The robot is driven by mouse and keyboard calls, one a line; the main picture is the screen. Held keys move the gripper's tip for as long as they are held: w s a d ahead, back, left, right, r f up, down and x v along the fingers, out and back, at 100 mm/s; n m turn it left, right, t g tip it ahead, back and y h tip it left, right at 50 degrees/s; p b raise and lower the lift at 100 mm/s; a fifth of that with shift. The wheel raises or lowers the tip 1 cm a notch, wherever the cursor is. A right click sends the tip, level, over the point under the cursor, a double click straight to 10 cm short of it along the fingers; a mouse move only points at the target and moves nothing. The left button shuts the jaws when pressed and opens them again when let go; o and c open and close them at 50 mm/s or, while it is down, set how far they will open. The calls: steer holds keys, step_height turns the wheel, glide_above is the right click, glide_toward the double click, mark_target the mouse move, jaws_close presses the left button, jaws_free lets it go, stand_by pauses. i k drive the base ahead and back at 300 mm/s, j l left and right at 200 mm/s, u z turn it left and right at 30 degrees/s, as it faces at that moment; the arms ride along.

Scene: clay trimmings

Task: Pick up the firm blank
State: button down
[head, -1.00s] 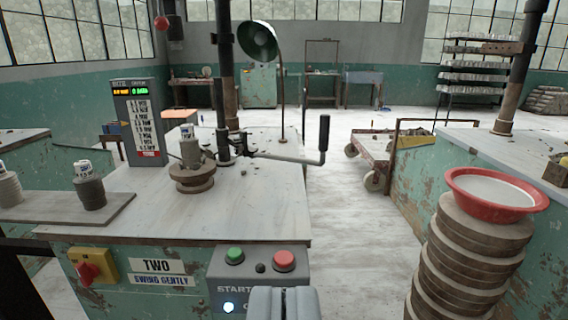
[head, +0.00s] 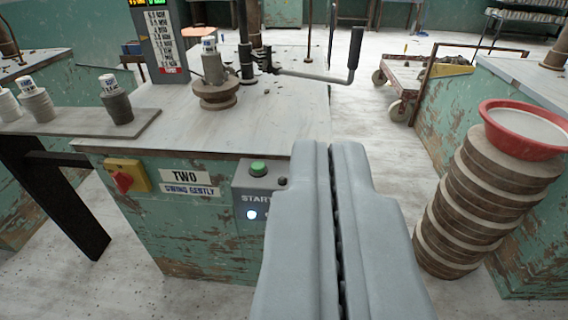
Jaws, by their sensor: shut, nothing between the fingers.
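A light grey blank (head: 37,104) and a darker grey blank (head: 116,104) stand upright on a grey board (head: 75,124) at the left, each with a small white tag on top. Another pale blank (head: 6,106) is cut by the left picture edge. A grey-brown blank (head: 213,69) with a tag stands on a round wheel head (head: 214,97) on the bench. The tag writing is too small to read, so I cannot tell which blank is firm. My gripper (head: 333,150) is shut and empty in front of the bench, apart from the blanks.
The bench (head: 270,105) carries a swing arm with a black handle (head: 355,48) and a sign board (head: 162,40). Its front has a yellow-red switch (head: 126,178) and a green button (head: 258,168). A red basin (head: 523,132) tops stacked discs (head: 465,215) at the right.

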mark_target(211, 58)
steer(key=i+l+u, duration=0.1)
steer(key=i, duration=0.45)
steer(key=i+l+u, duration=0.1)
steer(key=i+l, duration=0.2)
steer(key=i, duration=0.2)
steer(key=i+l, duration=0.3)
steer(key=i, duration=0.25)
steer(key=j+u, duration=0.05)
